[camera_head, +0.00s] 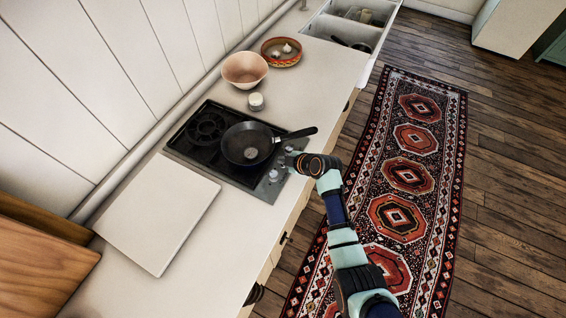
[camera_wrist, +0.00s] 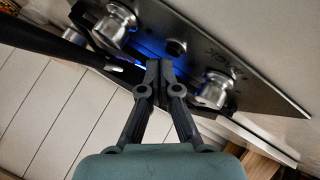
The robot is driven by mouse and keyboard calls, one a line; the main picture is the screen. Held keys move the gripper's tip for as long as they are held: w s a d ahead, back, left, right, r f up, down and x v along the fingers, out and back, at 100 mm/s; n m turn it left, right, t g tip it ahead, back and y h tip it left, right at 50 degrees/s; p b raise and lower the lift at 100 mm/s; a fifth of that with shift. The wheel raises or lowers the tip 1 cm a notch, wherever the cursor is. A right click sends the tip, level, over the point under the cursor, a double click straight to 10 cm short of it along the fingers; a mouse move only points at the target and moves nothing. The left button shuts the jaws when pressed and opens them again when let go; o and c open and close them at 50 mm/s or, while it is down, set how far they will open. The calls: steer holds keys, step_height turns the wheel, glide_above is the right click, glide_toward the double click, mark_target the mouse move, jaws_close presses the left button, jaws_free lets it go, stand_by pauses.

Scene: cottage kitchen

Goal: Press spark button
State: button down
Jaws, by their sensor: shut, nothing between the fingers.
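The spark button appears to be a small round dark button (camera_wrist: 176,47) on the hob's metal control strip, between two silver knobs (camera_wrist: 117,20) (camera_wrist: 212,88) in the wrist view. My gripper (camera_wrist: 158,66) is shut and empty, its tips right by the button; I cannot tell whether they touch it. A blue glow shows beside the fingertips. In the head view my gripper (camera_head: 291,160) is over the right edge of the hob (camera_head: 190,148), where it and my wrist hide the button.
A black pan (camera_head: 245,152) sits on the hob, its handle reaching right just above my gripper. A pale board (camera_head: 158,214) lies on the near counter.

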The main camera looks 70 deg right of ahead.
step_height(320, 180, up, 6)
steer(key=p, duration=0.4)
steer(key=shift+r+p, duration=0.1)
steer(key=shift+p, duration=0.2)
stand_by(0.6)
steer(key=w+a+r+m+t+y, duration=0.1)
steer(key=w+a+r, duration=0.4)
steer(key=a, duration=0.5)
steer(key=w+a+r, duration=0.2)
steer(key=a+r, duration=0.4)
steer(key=a, duration=0.4)
steer(key=w+a+r+m+t+y, duration=0.1)
steer(key=w+a+r, duration=0.4)
steer(key=a, duration=0.6)
steer(key=s+a+r+m+t+y, duration=0.1)
steer(key=s+a+r, duration=0.2)
steer(key=a+r, duration=0.25)
steer(key=s+a+r+m+t, duration=0.1)
steer(key=s+a+r, duration=0.25)
steer(key=a, duration=0.35)
step_height(320, 180, up, 14)
steer(key=a+p, duration=0.1)
steer(key=p, duration=1.1)
steer(key=shift+s+m+p, duration=0.3)
steer(key=shift+s, duration=0.05)
